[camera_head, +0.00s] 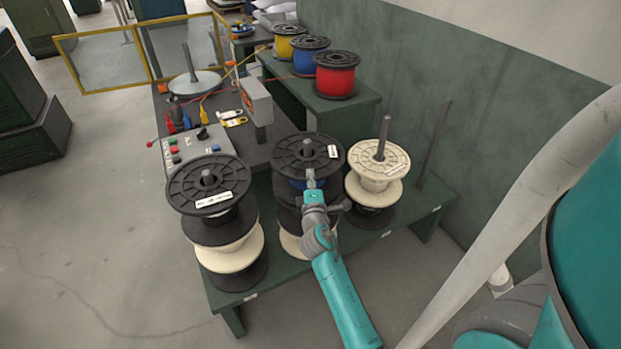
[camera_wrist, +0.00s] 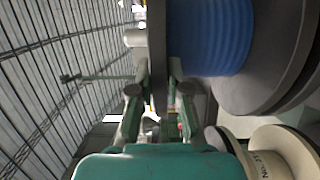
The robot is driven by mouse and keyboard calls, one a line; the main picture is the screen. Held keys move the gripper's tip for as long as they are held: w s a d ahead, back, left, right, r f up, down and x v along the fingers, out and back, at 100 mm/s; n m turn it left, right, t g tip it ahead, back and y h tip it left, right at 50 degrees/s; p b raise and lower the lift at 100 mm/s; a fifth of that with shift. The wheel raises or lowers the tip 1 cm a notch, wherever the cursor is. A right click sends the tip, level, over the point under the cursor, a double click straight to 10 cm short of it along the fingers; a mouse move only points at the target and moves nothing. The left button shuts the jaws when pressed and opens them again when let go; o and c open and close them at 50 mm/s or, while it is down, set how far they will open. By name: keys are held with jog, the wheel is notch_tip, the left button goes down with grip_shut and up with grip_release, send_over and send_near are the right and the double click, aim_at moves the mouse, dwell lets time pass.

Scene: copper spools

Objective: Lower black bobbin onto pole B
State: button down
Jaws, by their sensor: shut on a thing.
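A black-flanged bobbin with blue winding (camera_head: 292,153) is at the top of the middle stack in the head view. A pole tip (camera_head: 307,146) shows in its centre hole, so it appears to be around the middle pole. My gripper (camera_head: 311,176) is at its near rim. In the wrist view my gripper (camera_wrist: 159,92) is shut on the upper flange, seen edge-on between the fingers. The blue winding (camera_wrist: 210,35) and the lower black flange (camera_wrist: 262,90) show beside it. Whether the bobbin touches the stack below is hidden. No letter on the poles is readable.
A left stack (camera_head: 208,181) of black and cream bobbins stands close by. A right stack has a cream bobbin (camera_head: 372,185) on top. A bare pole (camera_head: 434,140) stands at the far right. A control box (camera_head: 190,148) and cables lie behind. Yellow, blue and red spools (camera_head: 336,74) stand further back.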

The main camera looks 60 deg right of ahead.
jog(key=shift+f, duration=0.2)
dwell(0.6)
jog(key=c, duration=1.1)
grip_release()
jog(key=shift+a, duration=0.1)
jog(key=shift+o, duration=0.2)
jog(key=shift+s+f, duration=0.1)
jog(key=shift+f, duration=0.15)
jog(key=v, duration=1.2)
